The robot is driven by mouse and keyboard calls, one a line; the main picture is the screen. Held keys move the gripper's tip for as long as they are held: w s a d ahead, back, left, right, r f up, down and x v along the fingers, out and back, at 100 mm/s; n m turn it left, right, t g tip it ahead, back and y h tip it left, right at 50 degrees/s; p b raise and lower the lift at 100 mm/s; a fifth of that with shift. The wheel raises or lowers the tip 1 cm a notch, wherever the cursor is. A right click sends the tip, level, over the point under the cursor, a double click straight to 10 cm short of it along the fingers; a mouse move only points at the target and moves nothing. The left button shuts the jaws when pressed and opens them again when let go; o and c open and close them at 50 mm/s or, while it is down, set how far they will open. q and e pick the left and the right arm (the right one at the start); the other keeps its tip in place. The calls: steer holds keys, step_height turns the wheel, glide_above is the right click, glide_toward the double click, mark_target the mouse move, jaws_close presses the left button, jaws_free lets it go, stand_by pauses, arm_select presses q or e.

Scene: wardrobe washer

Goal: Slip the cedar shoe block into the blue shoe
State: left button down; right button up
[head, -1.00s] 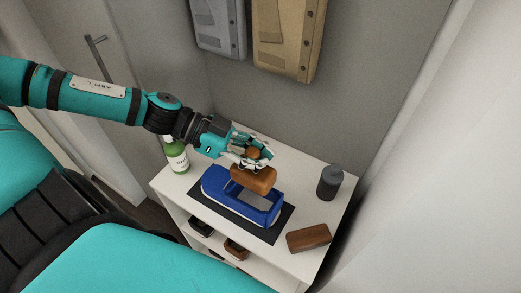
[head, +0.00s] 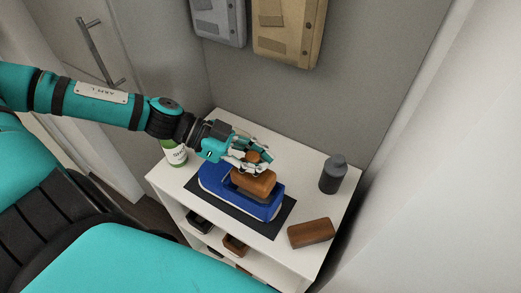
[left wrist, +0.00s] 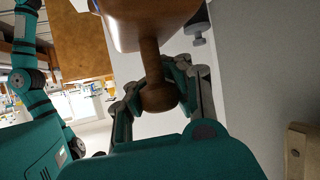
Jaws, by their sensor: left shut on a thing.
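The cedar shoe block (head: 254,184) is a brown wooden block with a knob on top. My left gripper (head: 253,162) is shut on its knob from above. In the left wrist view the fingers (left wrist: 155,95) close around the knob, and the stem of the block (left wrist: 152,60) runs up from it. The blue shoe (head: 213,181) lies on a dark mat on the white cabinet top. The block is at the shoe's opening, and its lower part is hidden by the shoe's side. I cannot tell whether it touches the shoe's inside. My right gripper is not in view.
The dark mat (head: 283,222) lies under the shoe. A brown brush or block (head: 311,233) lies at the front right. Shoes sit on the shelf below.

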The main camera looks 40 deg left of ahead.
mark_target(230, 169)
arm_select(q)
steer(key=shift+p, duration=0.4)
stand_by(1.5)
steer(key=shift+f+b, duration=3.4)
steer(key=shift+f, duration=0.45)
steer(key=c, duration=2)
jaws_free()
steer(key=o, duration=0.8)
steer(key=shift+s+a+r, duration=0.25)
steer(key=shift+s+a, duration=0.05)
steer(key=shift+a, duration=0.2)
steer(key=v, duration=1)
steer(key=shift+a+r, duration=0.15)
steer(key=shift+a, duration=0.2)
